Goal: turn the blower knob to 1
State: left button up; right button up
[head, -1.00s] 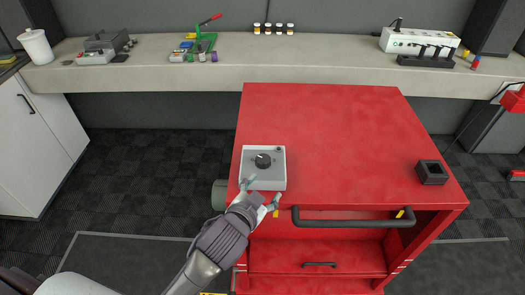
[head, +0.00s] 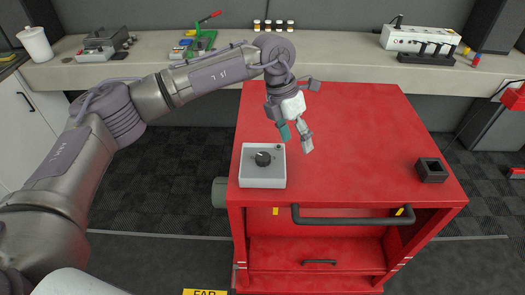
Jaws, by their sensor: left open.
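The blower knob (head: 263,158) is a black dial on top of a light grey box (head: 263,180). The box sits at the front left corner of the red cabinet top (head: 350,140). The knob shows a pale mark, but its setting is too small to read. My left gripper (head: 296,144) is open and empty, pointing down above the cabinet top, to the right of and slightly behind the knob. It is apart from the knob and the box. My right gripper is not in view.
A small black square holder (head: 431,171) stands at the cabinet's right side. A dark handle bar (head: 350,220) runs along the cabinet front. A long bench (head: 190,70) with a white power unit (head: 420,40) lies behind. The middle of the red top is clear.

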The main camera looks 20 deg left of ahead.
aim_at(262, 156)
pick_arm(q)
jog(key=w+a+r+n+y, duration=0.1)
jog(key=w+a+r+y, duration=0.2)
jog(key=a, duration=0.6)
jog(key=shift+y, duration=0.3)
jog(key=f+p, duration=0.1)
jog(key=f, duration=0.3)
jog(key=f+p, duration=0.1)
jog(key=f, duration=0.3)
jog(key=s+f+p, duration=0.1)
jog(key=f+p, duration=0.1)
jog(key=f, duration=0.3)
jog(key=shift+s+d+f, duration=0.1)
jog(key=shift+d, duration=0.05)
